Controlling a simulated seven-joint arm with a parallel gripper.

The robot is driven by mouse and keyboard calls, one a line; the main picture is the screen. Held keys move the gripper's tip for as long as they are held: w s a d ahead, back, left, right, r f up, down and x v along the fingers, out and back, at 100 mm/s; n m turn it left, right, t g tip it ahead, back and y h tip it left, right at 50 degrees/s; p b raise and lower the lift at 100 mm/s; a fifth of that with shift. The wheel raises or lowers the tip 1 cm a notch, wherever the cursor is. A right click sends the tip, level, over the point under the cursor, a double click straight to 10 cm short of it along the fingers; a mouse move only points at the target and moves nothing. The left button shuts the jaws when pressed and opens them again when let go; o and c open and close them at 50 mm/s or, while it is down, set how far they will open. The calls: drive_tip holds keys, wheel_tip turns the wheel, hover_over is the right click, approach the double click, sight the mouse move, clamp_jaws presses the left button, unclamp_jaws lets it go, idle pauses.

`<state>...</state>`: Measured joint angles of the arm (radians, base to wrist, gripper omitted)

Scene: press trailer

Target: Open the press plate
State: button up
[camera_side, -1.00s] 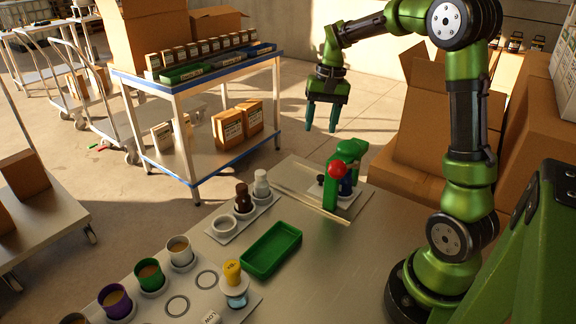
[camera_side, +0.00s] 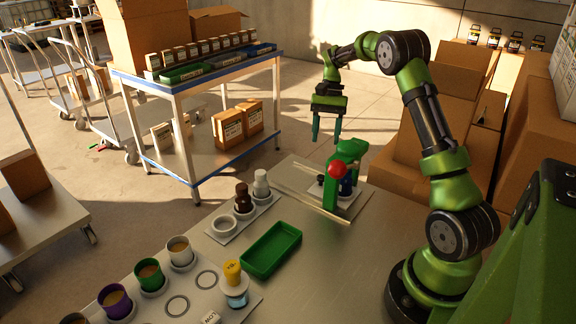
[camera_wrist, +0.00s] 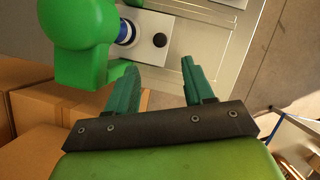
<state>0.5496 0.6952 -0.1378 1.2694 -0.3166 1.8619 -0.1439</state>
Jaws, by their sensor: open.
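The press (camera_side: 347,165) is a green C-shaped frame with a red ball knob (camera_side: 337,169) on its near side. It stands on a light base plate (camera_side: 352,205) at the far end of the metal table. A dark blue cylinder sits under the press head and also shows in the wrist view (camera_wrist: 126,32). The press plate itself is hard to make out. My gripper (camera_side: 327,139) is open and empty, in the air behind and slightly left of the press. In the wrist view its two teal fingers (camera_wrist: 160,82) are apart, with the green press head (camera_wrist: 85,45) at upper left.
A green tray (camera_side: 271,250) lies on the table, with a rack holding a brown bottle (camera_side: 243,197) and a white bottle beyond it. Several cups stand at front left. A cart (camera_side: 200,170) is behind at left; cardboard boxes (camera_side: 440,110) stand at right.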

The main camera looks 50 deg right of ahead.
sight(321, 176)
drive_tip(key=x, duration=1)
drive_tip(key=shift+f, duration=0.25)
clamp_jaws()
